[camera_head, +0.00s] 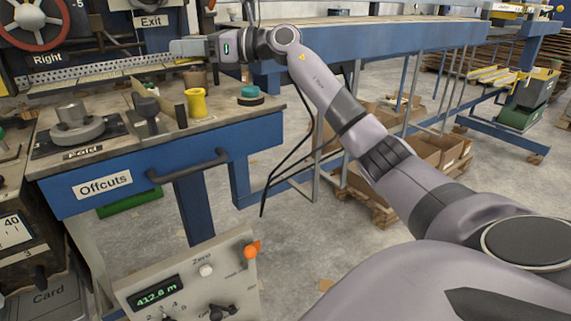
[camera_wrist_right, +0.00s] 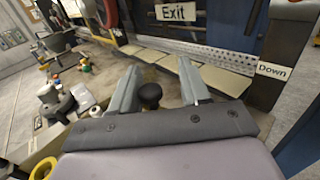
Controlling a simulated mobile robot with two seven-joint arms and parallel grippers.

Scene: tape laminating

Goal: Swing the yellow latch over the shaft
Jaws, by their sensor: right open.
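My right gripper (camera_head: 178,47) reaches left over the back of the bench in the head view. In the right wrist view its two fingers (camera_wrist_right: 158,85) are apart, with a dark round knob (camera_wrist_right: 150,95) showing between them; I cannot tell its distance. No yellow latch over a shaft can be made out for certain. A yellow waisted piece (camera_head: 195,102) stands on the bench, below and apart from the gripper. A yellow ring (camera_wrist_right: 43,168) shows at the lower left of the wrist view. My left gripper is not in view.
A red-rimmed handwheel (camera_head: 35,22) is at the upper left, above a perforated rail (camera_head: 85,70). The bench (camera_head: 240,116) carries a black clamp knob (camera_head: 146,106), a grey weight (camera_head: 71,118) and a green-topped piece (camera_head: 250,93). A panel with a display (camera_head: 200,270) stands in front.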

